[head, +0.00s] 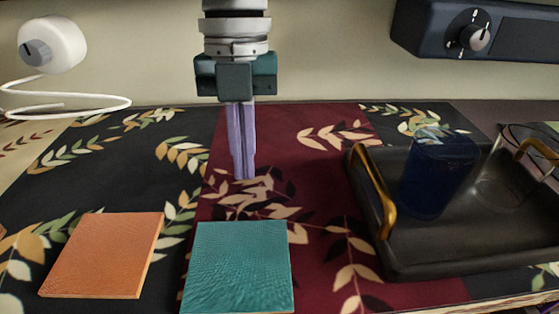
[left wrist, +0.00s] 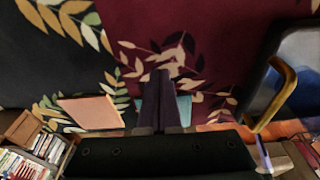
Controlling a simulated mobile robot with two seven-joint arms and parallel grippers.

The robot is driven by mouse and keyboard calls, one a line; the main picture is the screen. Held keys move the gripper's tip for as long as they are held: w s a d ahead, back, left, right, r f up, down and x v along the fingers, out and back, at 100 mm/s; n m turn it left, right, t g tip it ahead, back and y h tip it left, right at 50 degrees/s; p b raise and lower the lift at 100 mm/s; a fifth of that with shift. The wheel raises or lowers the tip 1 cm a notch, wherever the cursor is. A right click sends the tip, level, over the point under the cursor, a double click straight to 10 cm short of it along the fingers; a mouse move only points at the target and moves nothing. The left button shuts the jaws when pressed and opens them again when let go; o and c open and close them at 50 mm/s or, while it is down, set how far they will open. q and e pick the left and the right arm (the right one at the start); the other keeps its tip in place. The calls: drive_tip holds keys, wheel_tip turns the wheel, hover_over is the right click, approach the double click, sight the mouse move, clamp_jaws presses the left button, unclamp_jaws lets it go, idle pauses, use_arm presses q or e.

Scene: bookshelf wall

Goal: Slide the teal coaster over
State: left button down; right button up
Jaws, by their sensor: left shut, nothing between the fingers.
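The teal coaster (head: 238,266) is a flat square lying on the patterned cloth near the front edge in the head view. In the left wrist view the teal coaster (left wrist: 195,104) is partly hidden behind my gripper's fingers. My left gripper (head: 244,178) points down with its purple fingers together and empty. In the head view it shows beyond the coaster's far edge, apart from it. Its fingers also show in the left wrist view (left wrist: 161,75).
An orange coaster (head: 103,255) lies left of the teal one, with a gap between. A dark tray (head: 440,262) with gold handles stands at the right, holding a blue glass (head: 437,172) and a clear glass (head: 500,175). Cloth between teal coaster and tray is clear.

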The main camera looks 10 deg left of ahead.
sight(236, 267)
use_arm(q)
drive_tip(key=shift+s+d+r+p, duration=0.2)
drive_tip(key=shift+s+r+p, duration=0.05)
drive_tip(key=shift+s+p, duration=0.5)
drive_tip(key=s+p, duration=0.1)
drive_tip(key=s, duration=0.1)
drive_tip(key=s+d+p, duration=0.1)
drive_tip(key=s, duration=0.1)
drive_tip(key=s+p, duration=0.1)
drive_tip(key=s, duration=0.2)
drive_tip(key=shift+d, duration=0.4)
drive_tip(key=s, duration=0.2)
drive_tip(key=s+f, duration=0.1)
drive_tip(key=shift+d, duration=0.35)
drive_tip(key=shift+w+f, duration=0.15)
drive_tip(key=shift+f, duration=0.25)
drive_tip(key=shift+a+f, duration=0.15)
